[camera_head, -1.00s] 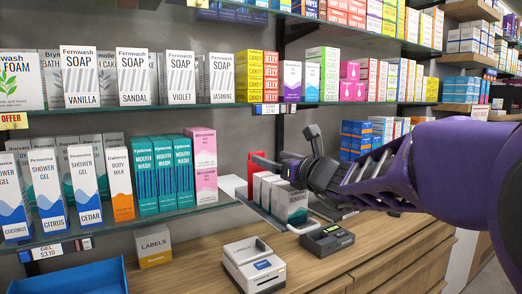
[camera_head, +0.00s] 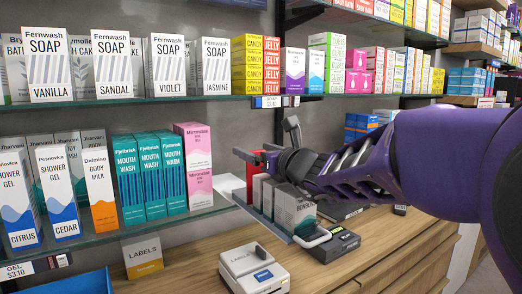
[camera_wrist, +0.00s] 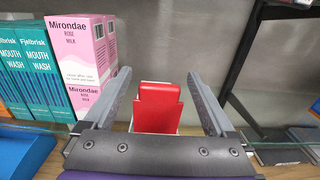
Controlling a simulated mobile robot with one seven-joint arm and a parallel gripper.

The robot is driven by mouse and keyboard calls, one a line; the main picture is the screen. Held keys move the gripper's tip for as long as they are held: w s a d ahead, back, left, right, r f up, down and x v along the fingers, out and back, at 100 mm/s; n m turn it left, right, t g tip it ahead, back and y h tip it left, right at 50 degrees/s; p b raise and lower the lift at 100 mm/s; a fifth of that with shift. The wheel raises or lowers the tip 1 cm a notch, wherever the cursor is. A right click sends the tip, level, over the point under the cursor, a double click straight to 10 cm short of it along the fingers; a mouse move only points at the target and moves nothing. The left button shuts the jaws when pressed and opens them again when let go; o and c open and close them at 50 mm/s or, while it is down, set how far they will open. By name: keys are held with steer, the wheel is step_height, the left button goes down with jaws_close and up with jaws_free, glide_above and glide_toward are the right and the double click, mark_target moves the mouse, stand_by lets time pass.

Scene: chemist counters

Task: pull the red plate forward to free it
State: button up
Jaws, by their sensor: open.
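The red plate (camera_wrist: 158,107) stands upright between my gripper's fingers in the wrist view, with a pale edge along its side. In the head view a strip of the red plate (camera_head: 252,172) shows behind a row of boxes, below the fingers, and the rest is hidden. My gripper (camera_wrist: 158,76) is open and empty, with one finger on each side of the plate and visible gaps between. In the head view my gripper (camera_head: 264,138) is above the far end of the tray. Several grey-and-white boxes (camera_head: 293,208) stand in front of the plate.
The tray (camera_head: 248,212) with the boxes has a pale looped front handle (camera_head: 312,238). Pink Mirondae boxes (camera_head: 195,165) stand on the glass shelf at left. A label printer (camera_head: 254,270) and a dark device (camera_head: 335,243) sit on the wooden counter (camera_head: 405,247).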

jaws_close()
stand_by(0.4)
steer(key=shift+s, duration=0.1)
